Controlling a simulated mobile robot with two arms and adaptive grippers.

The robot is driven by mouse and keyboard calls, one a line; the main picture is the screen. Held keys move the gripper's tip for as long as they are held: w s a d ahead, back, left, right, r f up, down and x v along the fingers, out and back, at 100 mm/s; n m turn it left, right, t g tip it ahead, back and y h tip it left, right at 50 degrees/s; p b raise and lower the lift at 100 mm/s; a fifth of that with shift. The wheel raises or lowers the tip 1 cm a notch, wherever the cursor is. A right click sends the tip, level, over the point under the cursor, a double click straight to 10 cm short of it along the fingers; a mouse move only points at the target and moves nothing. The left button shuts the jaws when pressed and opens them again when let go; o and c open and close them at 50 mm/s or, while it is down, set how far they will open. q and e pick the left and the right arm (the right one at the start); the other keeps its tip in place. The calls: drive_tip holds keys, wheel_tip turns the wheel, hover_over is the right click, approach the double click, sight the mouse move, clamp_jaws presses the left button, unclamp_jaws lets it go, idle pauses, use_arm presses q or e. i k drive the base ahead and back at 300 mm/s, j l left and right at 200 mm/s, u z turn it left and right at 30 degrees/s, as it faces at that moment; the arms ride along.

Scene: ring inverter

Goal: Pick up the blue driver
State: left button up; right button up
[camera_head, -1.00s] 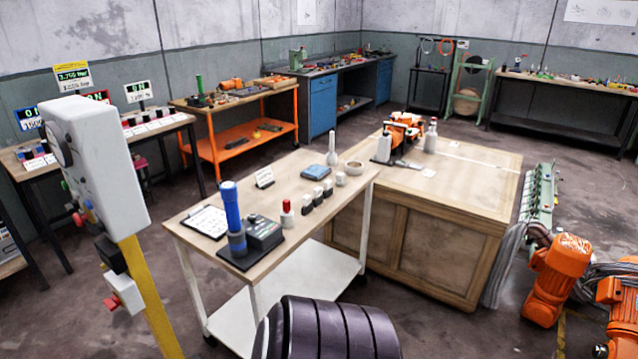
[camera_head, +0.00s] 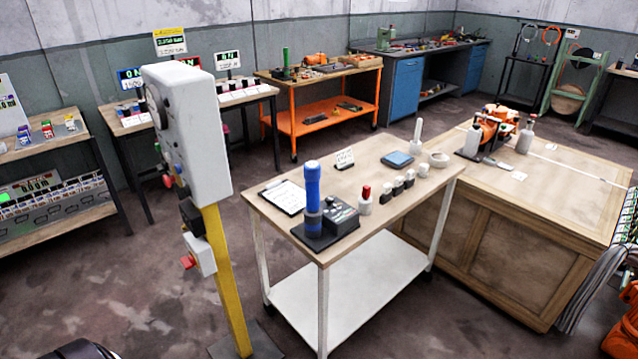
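The blue driver (camera_head: 312,195) stands upright on a black base at the near left part of the white-legged cart's wooden top (camera_head: 378,179). Its lower part is a greyer blue. A dark box with buttons (camera_head: 341,214) sits beside it on the right. Neither gripper shows in the head view. A dark rounded part at the bottom left edge is probably mine.
A white control box (camera_head: 187,125) on a yellow post (camera_head: 231,283) stands left of the cart. On the cart are a clipboard (camera_head: 283,197), a red-capped bottle (camera_head: 366,203) and a blue pad (camera_head: 397,159). A wooden crate table (camera_head: 497,238) adjoins the right. Floor at left is open.

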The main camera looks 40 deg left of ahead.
sight(312, 169)
drive_tip(key=u, duration=1.15)
